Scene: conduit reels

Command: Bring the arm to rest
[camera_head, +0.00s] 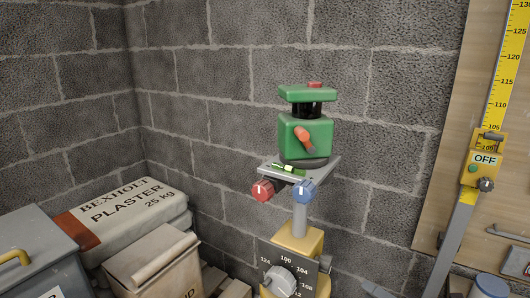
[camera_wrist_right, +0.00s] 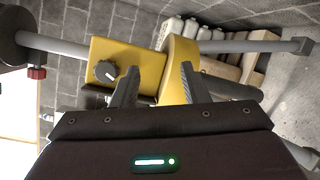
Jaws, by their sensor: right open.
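My right gripper (camera_wrist_right: 158,88) shows in the right wrist view with its two dark fingers apart. No object is held between them. Beyond the fingers is a yellow tripod body (camera_wrist_right: 128,58) with a dark knob (camera_wrist_right: 105,71). I cannot tell how large the gap to it is. In the head view the green levelling instrument (camera_head: 305,135) stands upright on a grey plate over the yellow post head (camera_head: 298,240). A red knob (camera_head: 262,190) and a blue knob (camera_head: 304,191) sit under the plate. My left gripper is not in view.
A plaster bag (camera_head: 130,215), a cardboard box (camera_head: 150,262) and a grey case (camera_head: 38,250) stand at the left. A block wall closes the back.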

